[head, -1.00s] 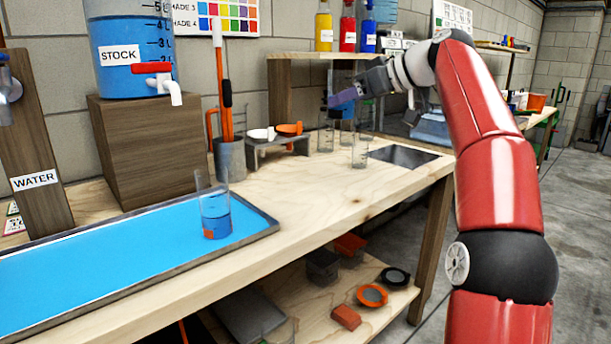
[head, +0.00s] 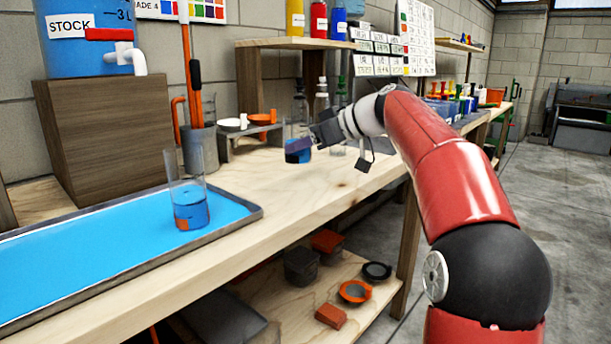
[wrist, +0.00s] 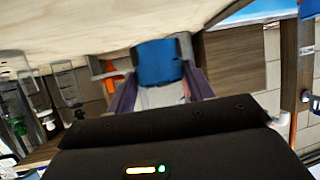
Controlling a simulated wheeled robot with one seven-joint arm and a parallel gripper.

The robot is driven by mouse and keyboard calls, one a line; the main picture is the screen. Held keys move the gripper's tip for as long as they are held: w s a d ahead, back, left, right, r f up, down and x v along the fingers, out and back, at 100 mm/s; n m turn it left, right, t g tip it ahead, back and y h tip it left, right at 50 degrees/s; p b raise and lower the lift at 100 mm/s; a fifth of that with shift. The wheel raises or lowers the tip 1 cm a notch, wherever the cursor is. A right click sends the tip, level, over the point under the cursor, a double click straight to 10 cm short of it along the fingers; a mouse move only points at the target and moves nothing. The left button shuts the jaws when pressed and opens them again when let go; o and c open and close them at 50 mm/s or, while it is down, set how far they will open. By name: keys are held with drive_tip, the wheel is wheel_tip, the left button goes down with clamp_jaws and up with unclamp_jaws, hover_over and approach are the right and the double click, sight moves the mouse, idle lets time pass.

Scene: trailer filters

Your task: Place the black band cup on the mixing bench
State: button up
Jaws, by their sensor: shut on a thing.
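My gripper (head: 299,146) has purple fingers and is shut on a clear cup (head: 297,155) with blue liquid in its lower part. In the wrist view the cup (wrist: 157,62) sits between both fingers. Another clear cup (head: 189,208) with blue liquid and an orange mark stands upright on the blue tray (head: 256,211) at the left. No sign names the mixing bench.
A small rack (head: 224,146) with a white and an orange dish stands behind the held cup, left of it. A raised shelf (head: 290,43) carries yellow, red and blue bottles. Glass vessels stand behind my gripper. The bench's front middle is clear. Another bench (head: 495,118) is further back right.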

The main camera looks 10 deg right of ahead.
sight(309, 162)
drive_tip(key=shift+f+b, duration=0.5)
drive_tip(key=shift+f, duration=1.95)
drive_tip(key=shift+f, duration=0.15)
drive_tip(key=o, duration=1.1)
drive_tip(key=shift+s+d+r, duration=0.1)
drive_tip(key=shift+r, duration=0.15)
drive_tip(key=v, duration=1.1)
drive_tip(key=shift+s+d+r, duration=0.1)
drive_tip(key=shift+s+d, duration=0.15)
